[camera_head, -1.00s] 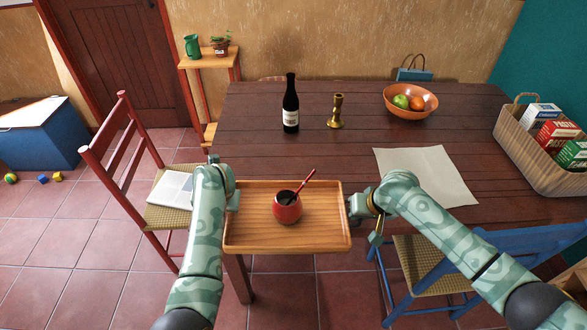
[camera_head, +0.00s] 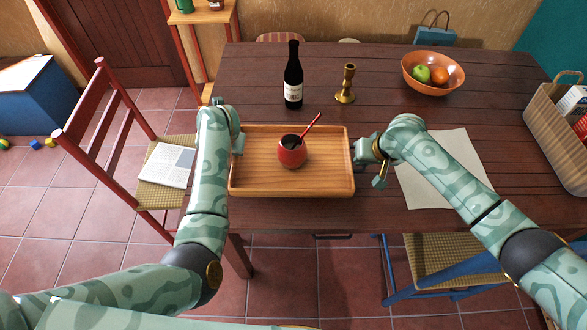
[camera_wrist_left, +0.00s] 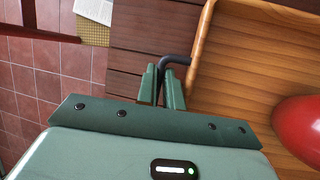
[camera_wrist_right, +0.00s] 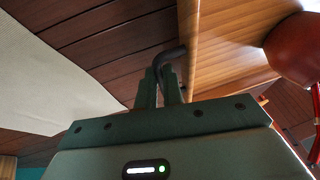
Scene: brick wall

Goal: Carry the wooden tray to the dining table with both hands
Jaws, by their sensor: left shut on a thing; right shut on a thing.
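The wooden tray (camera_head: 330,181) is in the head view, over the near edge of the dark dining table (camera_head: 350,220). A red round cup (camera_head: 291,153) with a red straw or stick stands upright on it. My left gripper (camera_wrist_left: 163,85) is shut on the dark handle at the tray's left side. My right gripper (camera_wrist_right: 163,82) is shut on the dark handle at the tray's right side; it also shows in the head view (camera_head: 362,152). The tray looks about level. Whether it touches the tabletop I cannot tell.
A bottle (camera_head: 293,77), a brass candlestick (camera_head: 347,85) and a fruit bowl (camera_head: 434,75) stand farther back on the table. A cream mat (camera_head: 441,168) lies right of the tray. A basket (camera_head: 560,135) is at far right. A red chair (camera_head: 115,130) and a blue chair (camera_head: 440,262) flank the near side.

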